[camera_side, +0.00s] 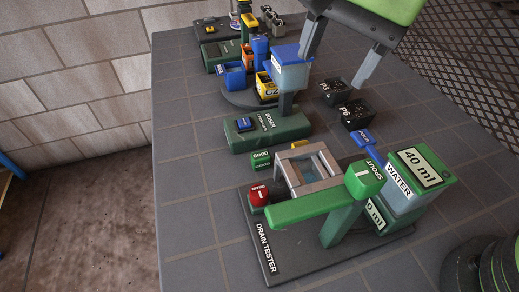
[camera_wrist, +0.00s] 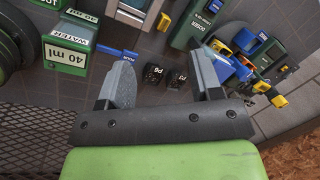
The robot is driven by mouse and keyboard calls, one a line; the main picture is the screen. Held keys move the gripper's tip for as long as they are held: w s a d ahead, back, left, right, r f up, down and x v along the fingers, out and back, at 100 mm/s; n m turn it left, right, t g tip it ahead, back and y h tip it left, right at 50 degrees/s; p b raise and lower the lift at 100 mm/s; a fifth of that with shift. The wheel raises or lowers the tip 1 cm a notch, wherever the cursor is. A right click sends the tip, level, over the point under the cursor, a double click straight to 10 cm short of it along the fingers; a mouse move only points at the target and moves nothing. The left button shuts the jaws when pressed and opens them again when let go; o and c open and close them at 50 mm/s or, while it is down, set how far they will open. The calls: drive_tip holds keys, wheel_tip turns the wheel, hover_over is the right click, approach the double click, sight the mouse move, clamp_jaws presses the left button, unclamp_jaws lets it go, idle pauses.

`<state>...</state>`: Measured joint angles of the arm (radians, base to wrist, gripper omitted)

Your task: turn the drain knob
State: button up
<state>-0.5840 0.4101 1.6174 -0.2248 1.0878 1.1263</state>
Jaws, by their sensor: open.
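The drain tester (camera_side: 290,268) is a dark base plate near the front of the table in the side view, with a grey square frame (camera_side: 312,163) on it. A red knob (camera_side: 258,194) with a white label, which looks like the drain knob, sits at the frame's left corner. A green spout (camera_side: 364,180) stands at the frame's right, with a green arm in front. My gripper (camera_side: 333,70) is open and empty, high above the table and well behind the knob. In the wrist view my gripper (camera_wrist: 162,60) also shows open; the red knob is not visible there.
Green-and-clear water containers (camera_side: 418,180) marked 40 ml stand right of the tester. Black pots (camera_side: 357,114) sit below my gripper. The green doser (camera_side: 268,130) with a blue-topped clear hopper stands behind the tester. The table's left strip is clear.

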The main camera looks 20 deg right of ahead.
sight(259, 190)
drive_tip(key=a+f+m, duration=0.1)
drive_tip(key=a+f, duration=0.2)
drive_tip(key=f, duration=0.1)
drive_tip(key=s+a+f+g+h, duration=0.1)
drive_tip(key=a+f, duration=0.2)
drive_tip(key=a+f+m, duration=0.1)
drive_tip(key=a+f, duration=0.2)
drive_tip(key=f, duration=0.1)
drive_tip(key=shift+s+a+f+m+h, duration=0.25)
drive_tip(key=shift+a+f+m+h, duration=0.05)
drive_tip(key=shift+f, duration=0.05)
wheel_tip(259, 190, down, 9)
drive_tip(key=shift+f, duration=0.2)
drive_tip(key=c, duration=0.9)
